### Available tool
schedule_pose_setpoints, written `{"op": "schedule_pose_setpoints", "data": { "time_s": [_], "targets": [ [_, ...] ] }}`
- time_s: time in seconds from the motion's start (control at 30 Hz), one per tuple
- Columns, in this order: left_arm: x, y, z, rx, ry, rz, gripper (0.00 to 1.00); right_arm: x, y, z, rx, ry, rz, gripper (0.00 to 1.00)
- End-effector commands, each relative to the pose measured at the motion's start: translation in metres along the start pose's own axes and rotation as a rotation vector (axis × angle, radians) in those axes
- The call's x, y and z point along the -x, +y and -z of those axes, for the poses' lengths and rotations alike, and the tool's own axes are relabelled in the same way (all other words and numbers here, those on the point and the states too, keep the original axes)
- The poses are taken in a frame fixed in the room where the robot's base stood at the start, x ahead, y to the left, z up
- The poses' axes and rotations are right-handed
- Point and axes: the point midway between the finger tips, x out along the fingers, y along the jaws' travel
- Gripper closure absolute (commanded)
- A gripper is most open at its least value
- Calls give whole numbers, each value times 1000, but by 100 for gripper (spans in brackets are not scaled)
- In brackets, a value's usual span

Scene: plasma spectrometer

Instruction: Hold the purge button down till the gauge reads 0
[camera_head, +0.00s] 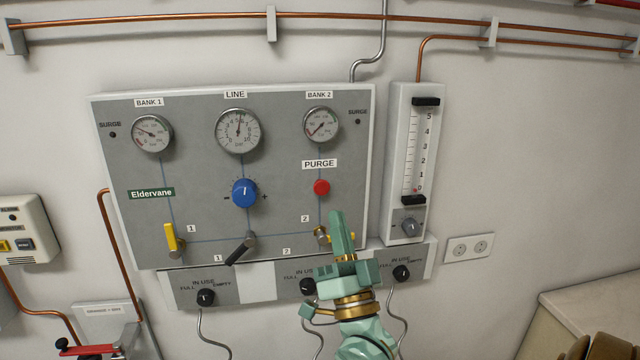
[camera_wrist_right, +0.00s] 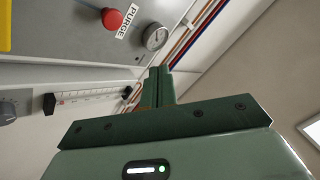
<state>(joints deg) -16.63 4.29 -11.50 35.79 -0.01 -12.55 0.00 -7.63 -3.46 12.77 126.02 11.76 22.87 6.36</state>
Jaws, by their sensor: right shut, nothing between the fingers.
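The red purge button (camera_head: 321,187) sits on the grey panel under the PURGE label (camera_head: 319,164). The button also shows in the right wrist view (camera_wrist_right: 113,19). My right gripper (camera_head: 337,214) is shut and empty, its tips pointing up, just below and right of the button. In the wrist view its fingers (camera_wrist_right: 158,72) appear apart from the button. The BANK 2 gauge (camera_head: 321,124) above the button has its needle pointing lower left. The LINE gauge (camera_head: 239,130) needle points about straight up. The BANK 1 gauge (camera_head: 152,133) needle points to the upper left. My left gripper is out of view.
A blue knob (camera_head: 244,193), a yellow lever (camera_head: 171,239) and a black lever (camera_head: 240,250) stick out of the panel. A brass valve (camera_head: 321,235) is beside my right gripper, which partly hides its lever. A flow tube (camera_head: 411,160) stands right of the panel.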

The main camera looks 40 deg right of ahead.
Motion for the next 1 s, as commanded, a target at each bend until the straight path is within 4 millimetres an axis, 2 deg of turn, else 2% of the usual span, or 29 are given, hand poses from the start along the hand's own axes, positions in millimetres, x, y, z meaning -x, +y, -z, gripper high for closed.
{"op": "schedule_pose_setpoints", "data": {
  "time_s": [0.1,0.2,0.37,0.53,0.77,1.0],
  "targets": [
    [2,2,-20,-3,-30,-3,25,0,0,0,0,-1,0,100],
    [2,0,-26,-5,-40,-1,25,0,0,-1,0,-1,0,100],
    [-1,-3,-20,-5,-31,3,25,-6,4,-6,0,0,1,100],
    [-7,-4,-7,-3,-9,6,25,-20,16,-16,1,0,1,100],
    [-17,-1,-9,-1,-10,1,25,-43,33,-33,1,-1,0,100],
    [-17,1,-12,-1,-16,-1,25,-58,42,-43,1,-1,0,100]
  ]
}}
